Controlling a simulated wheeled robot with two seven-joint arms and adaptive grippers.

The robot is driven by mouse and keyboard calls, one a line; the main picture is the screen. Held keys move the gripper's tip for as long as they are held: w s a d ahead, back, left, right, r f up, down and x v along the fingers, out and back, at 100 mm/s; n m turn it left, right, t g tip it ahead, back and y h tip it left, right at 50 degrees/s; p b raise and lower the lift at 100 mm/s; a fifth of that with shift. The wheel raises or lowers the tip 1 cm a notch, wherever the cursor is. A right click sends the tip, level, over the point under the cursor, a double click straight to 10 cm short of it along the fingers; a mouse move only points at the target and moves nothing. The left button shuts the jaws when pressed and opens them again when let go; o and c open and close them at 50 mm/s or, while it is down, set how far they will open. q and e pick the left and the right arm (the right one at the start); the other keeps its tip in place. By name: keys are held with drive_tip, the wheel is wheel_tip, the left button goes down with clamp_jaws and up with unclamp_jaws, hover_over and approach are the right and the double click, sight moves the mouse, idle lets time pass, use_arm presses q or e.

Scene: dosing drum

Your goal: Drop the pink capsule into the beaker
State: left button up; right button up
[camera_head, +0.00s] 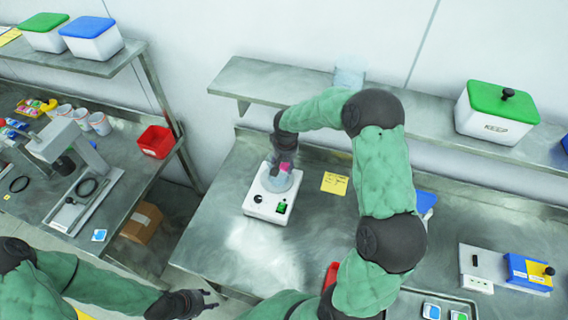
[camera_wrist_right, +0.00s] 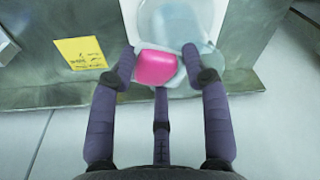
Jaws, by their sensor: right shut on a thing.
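The pink capsule (camera_wrist_right: 156,68) is held between the fingers of my right gripper (camera_wrist_right: 160,62) in the right wrist view. In the head view only a small pink patch of it (camera_head: 284,167) shows under my right gripper (camera_head: 284,158). The clear glass beaker (camera_wrist_right: 192,35) stands on a white device (camera_head: 257,204); it also shows in the head view (camera_head: 279,181). The capsule is at the beaker's mouth and overlaps its rim in view; its exact height above the rim cannot be told. My left gripper (camera_head: 211,298) is empty and its fingers are apart, low in the head view.
A yellow note (camera_head: 335,183) lies right of the device. A shelf (camera_head: 300,90) runs behind, with a green-lidded box (camera_head: 496,112) on it. A red bin (camera_head: 156,141) sits on the left bench. The bench left of the device's front is clear.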

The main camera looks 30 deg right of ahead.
drive_tip(key=o, duration=0.8)
drive_tip(key=shift+o, duration=0.2)
drive_tip(key=shift+r, duration=0.15)
